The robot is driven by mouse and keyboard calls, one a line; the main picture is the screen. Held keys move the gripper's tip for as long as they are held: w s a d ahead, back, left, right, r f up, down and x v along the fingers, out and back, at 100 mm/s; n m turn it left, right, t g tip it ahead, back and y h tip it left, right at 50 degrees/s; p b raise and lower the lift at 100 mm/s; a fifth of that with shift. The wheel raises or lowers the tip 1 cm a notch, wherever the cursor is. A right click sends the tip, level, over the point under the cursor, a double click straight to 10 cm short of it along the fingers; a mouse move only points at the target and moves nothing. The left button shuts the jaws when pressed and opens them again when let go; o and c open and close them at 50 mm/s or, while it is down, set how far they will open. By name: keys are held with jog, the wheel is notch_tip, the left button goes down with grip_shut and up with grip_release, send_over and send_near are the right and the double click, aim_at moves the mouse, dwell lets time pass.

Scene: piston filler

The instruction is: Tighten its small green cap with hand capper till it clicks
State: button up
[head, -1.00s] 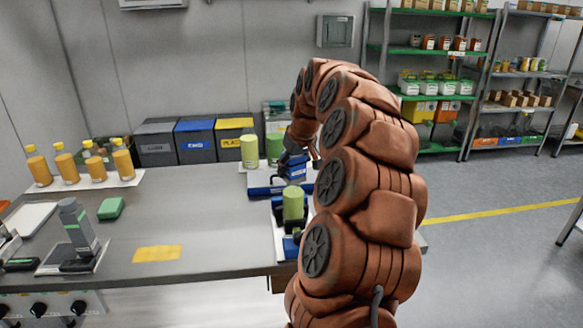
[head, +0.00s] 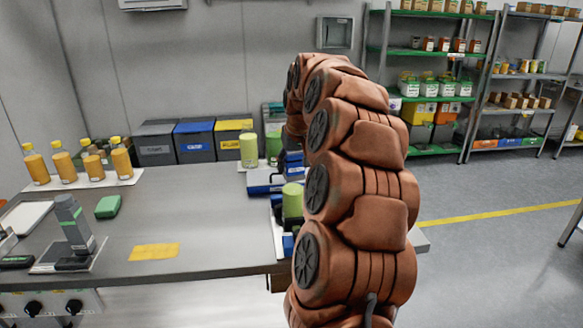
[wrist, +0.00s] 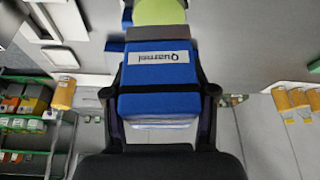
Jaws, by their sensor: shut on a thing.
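My gripper (wrist: 160,98) is shut on a blue block (wrist: 165,75) with a white label, one finger on each side of it. The label reads "Quarmel", upside down in the wrist view. A grey band and a light green rounded thing (wrist: 160,11) show beyond the block; I cannot tell whether they are joined to it. In the head view the held blue block (head: 293,166) shows partly beside my arm, above the bench's right end. A green cylinder (head: 292,201) stands nearer the front, partly hidden by my arm. I cannot make out a small green cap or its contact with anything.
Another green cylinder (head: 248,151) stands behind a blue tray (head: 262,184). Several orange bottles with yellow caps (head: 95,167) stand at the back left. A grey upright tool (head: 75,225) stands at the left. The bench middle (head: 190,205) is mostly clear around a yellow mat (head: 154,252).

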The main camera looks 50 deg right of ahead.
jog(key=shift+d+f+m+h+b, duration=0.1)
jog(key=shift+m+h+b, duration=0.2)
jog(key=shift+m+b, duration=0.6)
jog(key=shift+m+g+h+b, duration=0.4)
jog(key=shift+m+b, duration=0.35)
jog(key=shift+m, duration=0.35)
jog(key=shift+r+p, duration=1.5)
jog(key=shift+r, duration=1.6)
